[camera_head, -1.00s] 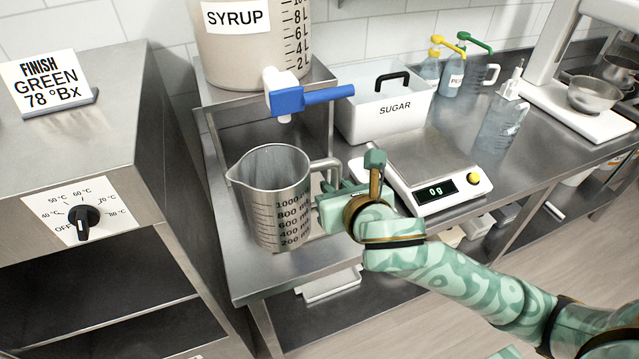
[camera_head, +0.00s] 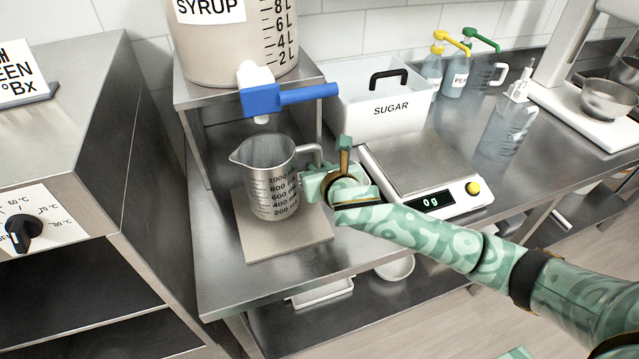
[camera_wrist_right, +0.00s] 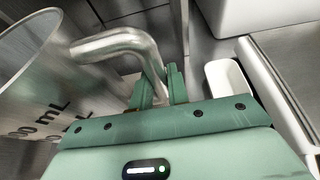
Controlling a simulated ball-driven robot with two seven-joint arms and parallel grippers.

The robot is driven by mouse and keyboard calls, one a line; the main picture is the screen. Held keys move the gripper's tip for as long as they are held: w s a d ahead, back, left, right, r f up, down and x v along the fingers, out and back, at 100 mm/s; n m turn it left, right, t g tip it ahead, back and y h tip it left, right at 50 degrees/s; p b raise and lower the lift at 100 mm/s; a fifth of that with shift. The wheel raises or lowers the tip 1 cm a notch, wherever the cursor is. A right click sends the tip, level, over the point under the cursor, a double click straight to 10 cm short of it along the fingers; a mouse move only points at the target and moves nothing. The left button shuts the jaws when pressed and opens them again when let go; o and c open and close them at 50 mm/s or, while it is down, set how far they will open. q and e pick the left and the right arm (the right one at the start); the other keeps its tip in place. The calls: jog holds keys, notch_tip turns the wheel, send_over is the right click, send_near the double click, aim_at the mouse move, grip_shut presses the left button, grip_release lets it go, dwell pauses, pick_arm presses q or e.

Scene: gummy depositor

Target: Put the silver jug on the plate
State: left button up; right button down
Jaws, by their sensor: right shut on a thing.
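The silver jug (camera_head: 268,178), a metal measuring jug with a volume scale, is upright below the syrup tank's blue-handled tap (camera_head: 288,97). It is over the back part of a flat square plate (camera_head: 285,243) on the steel bench; I cannot tell whether its base touches the plate. My right gripper (camera_head: 317,181) is shut on the jug's handle from the right. In the right wrist view the fingers (camera_wrist_right: 160,88) close around the bent handle (camera_wrist_right: 125,42), with the jug's wall (camera_wrist_right: 35,85) at left. My left gripper is not in view.
A scale (camera_head: 425,180) reading 0 g stands right of my gripper. A white sugar bin (camera_head: 385,108) is behind. The syrup tank (camera_head: 235,45) rests on a raised steel shelf. A cabinet with a dial (camera_head: 22,230) stands left. The bench's front edge is close to the plate.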

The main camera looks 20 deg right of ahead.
jog(key=shift+w+d+f, duration=0.15)
jog(key=shift+w+f, duration=0.2)
jog(key=shift+f, duration=0.1)
notch_tip(320, 180, down, 4)
jog(key=shift+w+d+r+b, duration=0.1)
jog(key=shift+d+r+b, duration=0.05)
jog(key=shift+b, duration=0.95)
jog(key=shift+r, duration=0.15)
jog(key=c, duration=1.3)
grip_release()
jog(key=shift+c, duration=0.2)
jog(key=p+v, duration=0.4)
jog(key=v, duration=0.8)
